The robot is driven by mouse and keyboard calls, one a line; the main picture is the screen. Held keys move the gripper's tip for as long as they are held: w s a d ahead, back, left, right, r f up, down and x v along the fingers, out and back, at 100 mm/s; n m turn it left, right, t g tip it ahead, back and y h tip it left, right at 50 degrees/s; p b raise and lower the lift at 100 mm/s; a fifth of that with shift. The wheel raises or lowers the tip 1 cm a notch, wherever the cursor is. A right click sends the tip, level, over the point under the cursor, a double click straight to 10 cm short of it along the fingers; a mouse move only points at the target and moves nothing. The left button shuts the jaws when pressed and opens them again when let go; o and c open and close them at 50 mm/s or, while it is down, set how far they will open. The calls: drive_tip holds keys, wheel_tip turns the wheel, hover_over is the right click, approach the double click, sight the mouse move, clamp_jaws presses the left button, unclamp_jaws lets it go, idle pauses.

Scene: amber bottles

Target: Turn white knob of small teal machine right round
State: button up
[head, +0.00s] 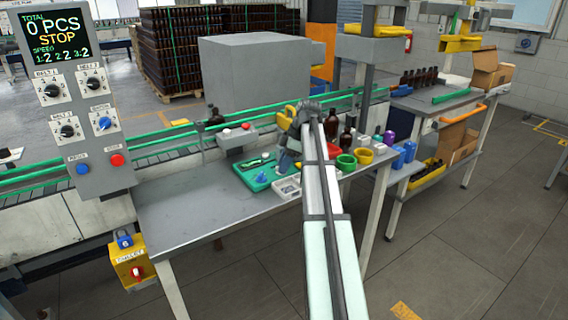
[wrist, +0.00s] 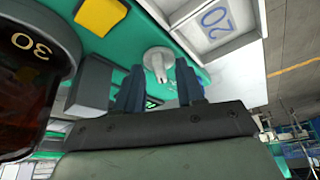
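The small teal machine (head: 247,179) lies on the grey table, partly behind my arm; its teal face also fills the middle of the wrist view (wrist: 140,32). Its round white knob (wrist: 158,59) with a raised grip bar shows in the wrist view; I cannot make it out in the head view. My gripper (wrist: 159,80) is open, its two dark blue fingers apart. The knob appears in the gap just past the fingertips, with nothing held. Whether a finger touches it, I cannot tell. In the head view my gripper (head: 286,161) is over the machine's right part.
A dark amber bottle marked 30 (wrist: 28,85) is close at the left of the wrist view. A grey block (wrist: 89,84) and a yellow piece (wrist: 101,15) are near the knob. A white tray marked 20 (wrist: 226,45) adjoins. The table's left part (head: 195,210) is clear.

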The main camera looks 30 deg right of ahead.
drive_tip(key=shift+c, duration=0.3)
clamp_jaws()
